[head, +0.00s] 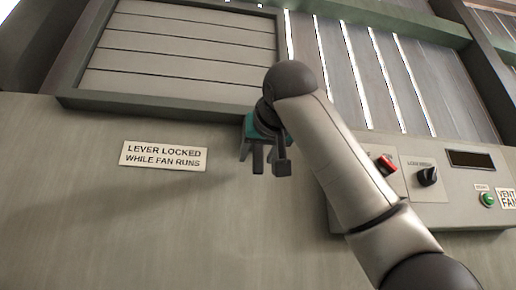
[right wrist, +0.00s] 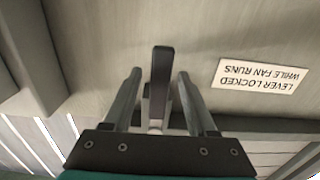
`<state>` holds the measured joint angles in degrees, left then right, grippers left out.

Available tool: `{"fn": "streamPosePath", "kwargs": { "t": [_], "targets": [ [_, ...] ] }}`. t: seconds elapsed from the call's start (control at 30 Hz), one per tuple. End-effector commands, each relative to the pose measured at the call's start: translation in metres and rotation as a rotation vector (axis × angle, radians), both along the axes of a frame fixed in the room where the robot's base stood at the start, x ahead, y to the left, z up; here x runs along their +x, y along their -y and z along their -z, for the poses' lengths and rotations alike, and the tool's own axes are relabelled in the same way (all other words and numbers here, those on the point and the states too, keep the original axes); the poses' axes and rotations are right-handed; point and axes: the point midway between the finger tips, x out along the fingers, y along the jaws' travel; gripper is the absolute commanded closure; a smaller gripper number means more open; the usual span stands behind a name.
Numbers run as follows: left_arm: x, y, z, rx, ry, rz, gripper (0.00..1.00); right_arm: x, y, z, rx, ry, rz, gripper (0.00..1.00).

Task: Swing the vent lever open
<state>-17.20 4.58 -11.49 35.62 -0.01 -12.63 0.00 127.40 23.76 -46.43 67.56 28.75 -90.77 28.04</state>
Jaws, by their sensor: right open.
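My right gripper (head: 264,160) is in front of the wall, below the frame of the slatted panel. Its teal body shows at the wrist and its fingers point down. In the right wrist view my right gripper (right wrist: 159,76) is open, with one finger on each side of a dark grey lever (right wrist: 161,66). The lever lies between the fingers with visible gaps on both sides, and its end reaches slightly past the fingertips. In the head view the fingers and lever overlap and are hard to separate. My left gripper is not in view.
A sign (head: 163,156) reads "LEVER LOCKED WHILE FAN RUNS". The left slatted panel (head: 183,45) looks closed; the right one (head: 385,75) shows bright gaps. A control box holds a red switch (head: 387,162), black knob (head: 428,176), dark display (head: 472,158) and green button (head: 487,199).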

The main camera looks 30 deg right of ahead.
Motion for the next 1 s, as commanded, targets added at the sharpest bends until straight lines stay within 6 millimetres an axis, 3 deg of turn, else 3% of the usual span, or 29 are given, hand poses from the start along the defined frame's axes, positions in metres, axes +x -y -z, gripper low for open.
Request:
{"fn": "streamPosePath", "kwargs": {
  "t": [0.3, 0.8, 1.0],
  "targets": [
    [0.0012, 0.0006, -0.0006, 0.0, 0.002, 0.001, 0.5, 0.0021, 0.0007, 0.0007, 0.001, -0.001, 0.0, 0.44],
    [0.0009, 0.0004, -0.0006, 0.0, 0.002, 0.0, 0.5, 0.0016, 0.0005, 0.0001, 0.001, 0.0, 0.0, 1.0],
    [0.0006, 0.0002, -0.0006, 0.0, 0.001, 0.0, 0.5, 0.0015, 0.0005, 0.0, 0.001, 0.0, 0.0, 1.0]
  ]
}}
